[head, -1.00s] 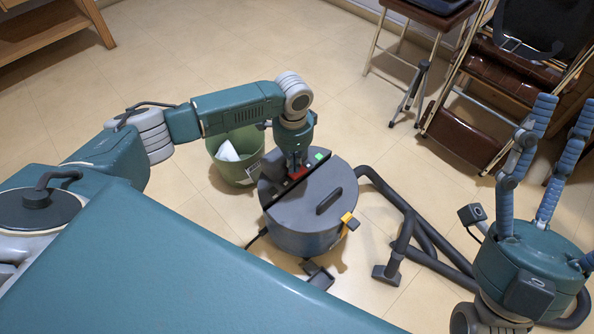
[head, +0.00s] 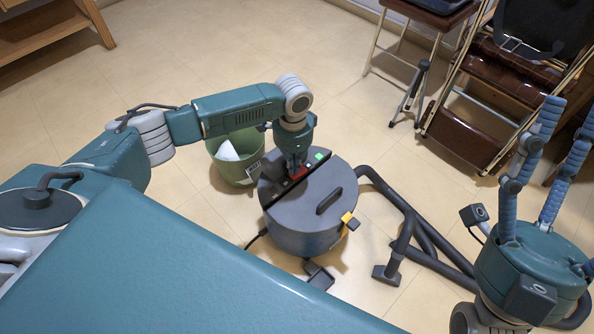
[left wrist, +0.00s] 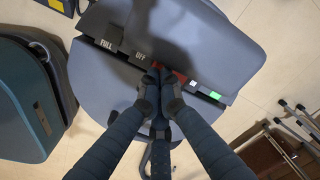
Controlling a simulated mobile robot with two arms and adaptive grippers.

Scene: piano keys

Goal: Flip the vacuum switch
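The vacuum (head: 305,240) is a round grey canister on the floor; it also fills much of the left wrist view (left wrist: 95,85). A dark strip across its top carries labels reading like "FULL" and "OFF", a red switch (head: 303,174) and a green square. My left gripper (head: 294,173) points down at this strip. In the left wrist view its fingertips (left wrist: 160,76) are together, at or beside the red switch (left wrist: 180,77), which they partly hide. Contact cannot be told. My right gripper (head: 567,115) is at the right, fingers up, spread and empty.
A green bin (head: 238,160) with white contents stands just behind the vacuum. The black hose (head: 425,235) curls on the floor to its right. Folding chairs (head: 480,110) and a stool (head: 425,20) stand at the back right. Open tiled floor lies behind left.

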